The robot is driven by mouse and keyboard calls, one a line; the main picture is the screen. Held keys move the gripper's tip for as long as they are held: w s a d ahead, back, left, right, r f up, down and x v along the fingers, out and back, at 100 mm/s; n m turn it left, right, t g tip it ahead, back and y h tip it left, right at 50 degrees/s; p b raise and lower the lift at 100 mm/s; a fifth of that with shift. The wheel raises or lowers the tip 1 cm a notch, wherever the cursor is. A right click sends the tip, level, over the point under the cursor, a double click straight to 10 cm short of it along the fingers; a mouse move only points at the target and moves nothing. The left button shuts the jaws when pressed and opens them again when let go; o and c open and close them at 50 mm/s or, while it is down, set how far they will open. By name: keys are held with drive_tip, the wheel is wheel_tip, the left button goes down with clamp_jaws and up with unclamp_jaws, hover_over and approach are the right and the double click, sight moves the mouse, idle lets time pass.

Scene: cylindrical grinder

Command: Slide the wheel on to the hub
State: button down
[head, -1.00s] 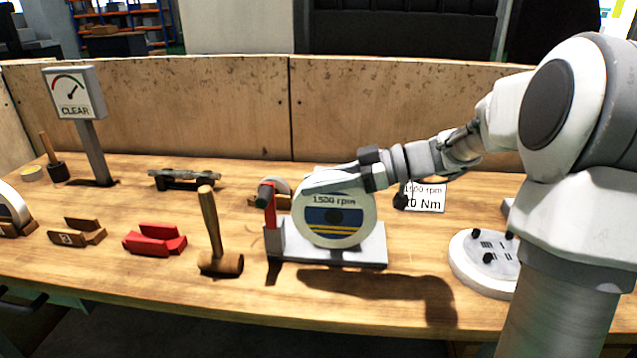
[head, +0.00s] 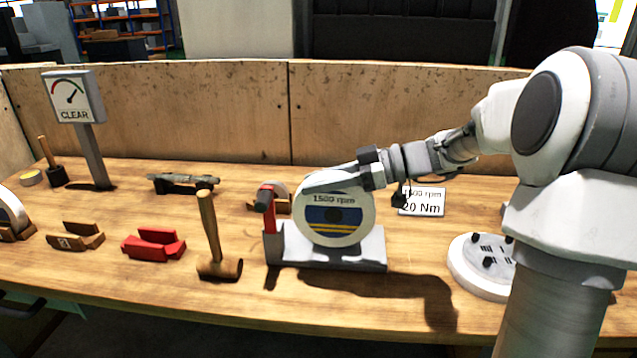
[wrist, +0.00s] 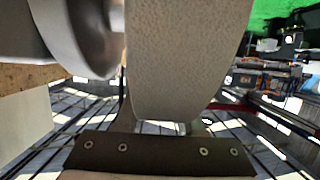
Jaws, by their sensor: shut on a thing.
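The grinding wheel (head: 337,238), pale grey with a blue and yellow label reading 1500 rpm, stands upright over the grey base (head: 372,250). My gripper (head: 325,182) is shut on its upper rim; the fingertips are largely hidden. In the wrist view the wheel (wrist: 185,65) is seen edge-on above the dark gripper bar. A rounded shiny metal part (wrist: 80,35), seemingly the hub, lies close on its left, with a narrow shadowed gap between. In the head view the hub is hidden behind the wheel, so I cannot tell how far they overlap.
A red post (head: 269,215) stands at the base's left end, close to the wheel. A mallet (head: 212,235), red blocks (head: 153,245) and a wooden cradle (head: 75,238) are further left. A 20 Nm card (head: 422,203) and a round white plate (head: 480,265) are right.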

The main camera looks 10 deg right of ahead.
drive_tip(key=shift+w+d+r, duration=0.1)
drive_tip(key=shift+w+d, duration=0.15)
drive_tip(key=shift+w, duration=0.5)
drive_tip(key=shift+w+d+r, duration=0.1)
drive_tip(key=shift+w+d, duration=0.1)
drive_tip(key=shift+w, duration=0.55)
idle(0.4)
